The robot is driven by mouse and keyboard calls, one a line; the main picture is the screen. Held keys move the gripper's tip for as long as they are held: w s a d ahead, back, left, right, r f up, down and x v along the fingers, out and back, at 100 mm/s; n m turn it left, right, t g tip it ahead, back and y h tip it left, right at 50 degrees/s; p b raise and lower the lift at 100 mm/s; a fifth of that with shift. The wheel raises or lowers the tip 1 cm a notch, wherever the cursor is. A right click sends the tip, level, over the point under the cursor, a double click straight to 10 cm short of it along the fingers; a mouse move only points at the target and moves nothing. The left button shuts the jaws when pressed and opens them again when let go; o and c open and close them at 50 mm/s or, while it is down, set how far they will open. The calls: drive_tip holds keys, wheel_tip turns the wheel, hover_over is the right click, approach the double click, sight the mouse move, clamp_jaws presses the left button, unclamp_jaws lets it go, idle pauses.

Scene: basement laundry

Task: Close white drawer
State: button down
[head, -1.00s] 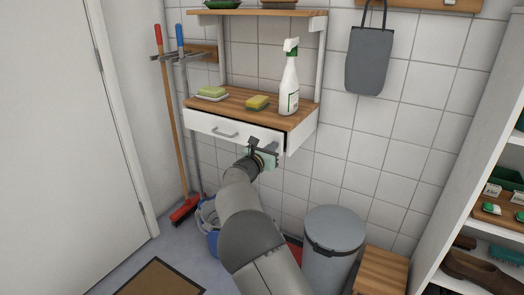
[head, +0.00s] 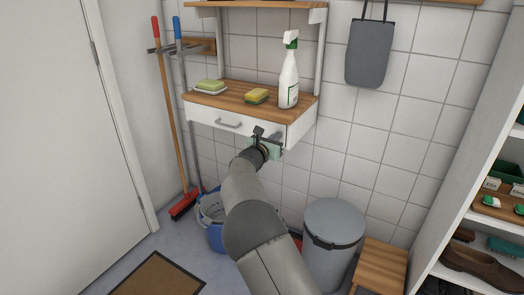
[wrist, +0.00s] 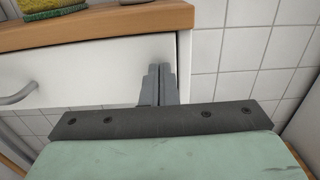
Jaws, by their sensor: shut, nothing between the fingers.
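The white drawer (head: 205,114) is under the wooden top of a wall shelf unit, with a grey bar handle (head: 228,124) on its front. Its front sits close below the top's front edge. The wrist view shows the drawer front (wrist: 95,70) at close range, with a thin dark gap along its right edge. My gripper (head: 258,131) is shut and empty, at the right part of the drawer front, right of the handle. In the wrist view its fingertips (wrist: 160,68) are against or very near the front; I cannot tell if they touch.
A spray bottle (head: 289,75), a yellow sponge (head: 256,96) and a soap dish (head: 210,88) stand on the wooden top (head: 232,102). A blue bucket (head: 214,232) and a grey bin (head: 333,240) stand below, either side of my arm. Brooms lean at the left.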

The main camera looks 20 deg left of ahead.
drive_tip(key=a+v, duration=0.1)
drive_tip(key=v, duration=1.2)
drive_tip(key=s+d+r+m+g+h+p, duration=0.1)
drive_tip(key=s+d+r+m+g+p, duration=0.3)
drive_tip(key=d, duration=0.6)
drive_tip(key=s+d+r+m+g+h+p, duration=0.1)
drive_tip(key=s+d+m+g+p, duration=0.25)
drive_tip(key=d+m, duration=0.55)
drive_tip(key=s+d+r+m+g+h+p, duration=0.1)
drive_tip(key=s+d+r+m+g+p, duration=0.25)
drive_tip(key=d, duration=0.85)
drive_tip(key=s+d+r+m+g+y+p, duration=0.1)
drive_tip(key=s+m+p, duration=0.3)
drive_tip(key=s, duration=0.5)
drive_tip(key=s+d+r+m+g+y+p, duration=0.2)
drive_tip(key=s+m, duration=0.4)
drive_tip(key=s, duration=0.4)
drive_tip(key=s+d+r+m+g+y+p, duration=0.1)
drive_tip(key=s+r+m+g+y+p, duration=0.2)
drive_tip(key=s, duration=0.7)
wheel_tip(320, 180, up, 2)
drive_tip(key=m+y+p, duration=0.1)
drive_tip(key=m+p, duration=0.2)
drive_tip(key=p, duration=0.1)
drive_tip(key=shift+d+r+y, duration=0.2)
drive_tip(key=shift+d+y, duration=0.2)
